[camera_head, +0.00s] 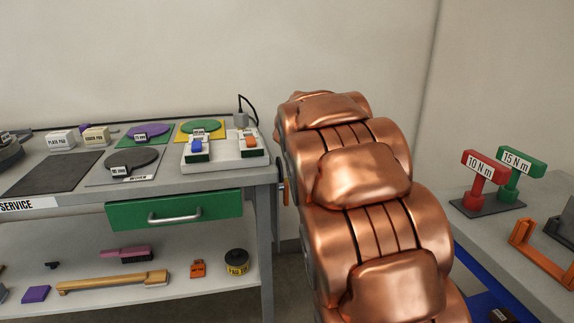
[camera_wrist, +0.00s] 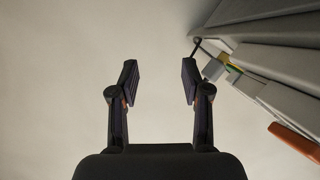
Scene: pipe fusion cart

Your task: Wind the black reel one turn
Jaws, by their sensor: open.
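I cannot make out a reel with certainty. A dark round thing (camera_head: 8,152) is cut off by the left edge of the head view, on the bench top, and may or may not be the reel. An orange part (camera_head: 281,190) sits on the bench's right end, half hidden behind my copper arm. An orange bar also shows at the lower right of the wrist view (camera_wrist: 296,141). My gripper (camera_wrist: 159,80) is open and empty in the wrist view, with bare wall between its fingers. It is hidden in the head view.
The grey bench has a green drawer (camera_head: 174,212) and a lower shelf holding a brush, a wooden-handled tool and a yellow-black roll (camera_head: 236,262). Coloured discs and a white tray (camera_head: 224,160) stand on top. A right-hand table carries red and green torque stands (camera_head: 479,181).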

